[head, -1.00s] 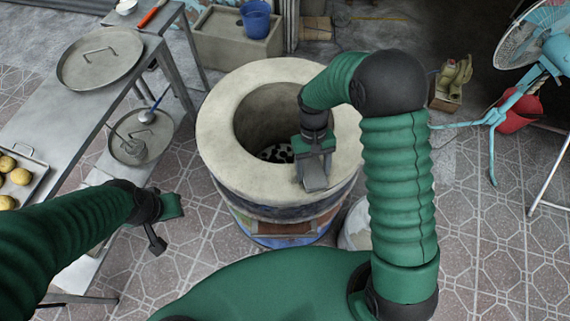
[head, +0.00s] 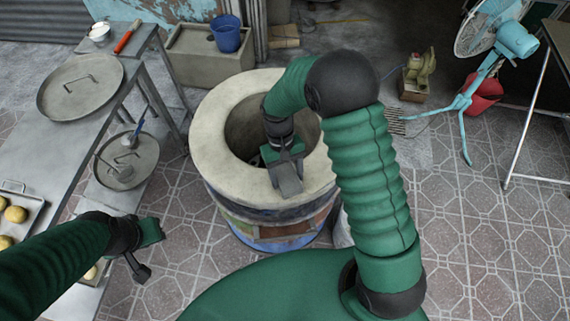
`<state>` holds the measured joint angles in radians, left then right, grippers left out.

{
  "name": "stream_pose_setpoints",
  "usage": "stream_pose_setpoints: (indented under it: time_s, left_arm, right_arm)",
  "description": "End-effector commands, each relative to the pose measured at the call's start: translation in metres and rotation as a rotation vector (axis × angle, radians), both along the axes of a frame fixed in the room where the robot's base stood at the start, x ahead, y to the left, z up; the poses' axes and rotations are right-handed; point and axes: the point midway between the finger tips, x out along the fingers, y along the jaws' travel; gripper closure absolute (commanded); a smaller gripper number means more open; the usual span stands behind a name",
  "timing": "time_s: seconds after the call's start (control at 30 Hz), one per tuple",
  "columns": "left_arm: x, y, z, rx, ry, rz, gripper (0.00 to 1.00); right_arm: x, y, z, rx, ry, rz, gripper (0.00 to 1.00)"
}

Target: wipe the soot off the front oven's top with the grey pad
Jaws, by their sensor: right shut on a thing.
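The front oven (head: 212,150) is a round barrel with a broad pale rim around a dark opening. My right gripper (head: 283,163) is shut on the grey pad (head: 288,182), above the front part of the rim, right of its middle. The pad looks flat against the rim, but contact under it is hidden. I cannot make out a distinct soot patch on the visible rim; my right arm hides its back right part. My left gripper (head: 146,252) is empty, its jaws apart, over the floor left of the oven.
A metal table (head: 75,150) on the left holds a round lid (head: 80,88) and a tray of buns (head: 18,212). A pan (head: 125,165) lies lower beside it. A blue bucket (head: 227,35) stands behind; a fan (head: 490,50) stands at right.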

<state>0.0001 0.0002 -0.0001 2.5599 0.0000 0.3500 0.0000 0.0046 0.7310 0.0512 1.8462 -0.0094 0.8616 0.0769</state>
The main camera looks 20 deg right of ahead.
Motion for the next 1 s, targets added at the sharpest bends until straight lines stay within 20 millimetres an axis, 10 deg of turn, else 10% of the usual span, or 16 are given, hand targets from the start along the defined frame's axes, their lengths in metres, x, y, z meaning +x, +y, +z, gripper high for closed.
stream_pose_setpoints:
  time_s: [0.5,1.0]
  left_arm:
    - [0.0,0.0,0.045,0.0,0.0,0.0,0.71]
    - [0.0,0.0,0.045,0.0,0.0,0.0,0.71]
  right_arm:
    - [0.002,0.0,0.048,-0.001,-0.001,-0.001,0.77]
    - [0.003,-0.001,0.049,-0.001,-0.001,-0.001,0.77]
